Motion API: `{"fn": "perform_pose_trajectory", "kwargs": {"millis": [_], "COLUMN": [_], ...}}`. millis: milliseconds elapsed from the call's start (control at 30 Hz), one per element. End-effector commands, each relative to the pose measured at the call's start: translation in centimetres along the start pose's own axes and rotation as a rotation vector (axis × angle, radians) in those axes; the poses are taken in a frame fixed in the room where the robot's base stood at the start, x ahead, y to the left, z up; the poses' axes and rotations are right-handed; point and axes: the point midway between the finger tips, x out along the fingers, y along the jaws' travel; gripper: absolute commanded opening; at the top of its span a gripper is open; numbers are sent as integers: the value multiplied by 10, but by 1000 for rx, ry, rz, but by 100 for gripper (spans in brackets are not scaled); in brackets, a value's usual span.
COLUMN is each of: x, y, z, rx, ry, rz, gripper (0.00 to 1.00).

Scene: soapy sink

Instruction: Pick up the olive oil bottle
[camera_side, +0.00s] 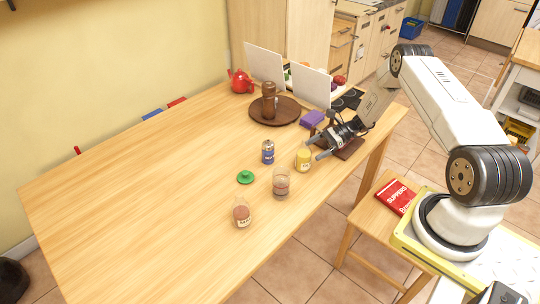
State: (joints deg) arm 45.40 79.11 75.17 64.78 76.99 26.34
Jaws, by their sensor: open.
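I cannot pick out an olive oil bottle for sure. A small clear bottle (242,212) with reddish-brown contents and a pale label stands upright near the table's front edge; its label is too small to read. My gripper (315,149) is open and appears empty at the right part of the table, pointing left. It is just above and right of a yellow jar (303,160); I cannot tell whether they touch. The clear bottle is well to the lower left of my gripper.
A glass jar (281,186), a blue can (268,152) and a green lid (245,177) stand between. A brown round tray (288,118) holds a brown mill (269,98). A red teapot (240,81) and purple block (312,118) are behind.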

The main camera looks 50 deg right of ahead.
Motion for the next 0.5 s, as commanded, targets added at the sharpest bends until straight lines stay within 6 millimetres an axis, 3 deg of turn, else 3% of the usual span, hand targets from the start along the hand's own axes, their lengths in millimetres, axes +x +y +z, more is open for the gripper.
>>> {"fn": "perform_pose_trajectory", "kwargs": {"millis": [500], "x": [48], "y": [2], "z": [-2], "rx": [0], "ry": [0], "rz": [2], "gripper": [100]}}
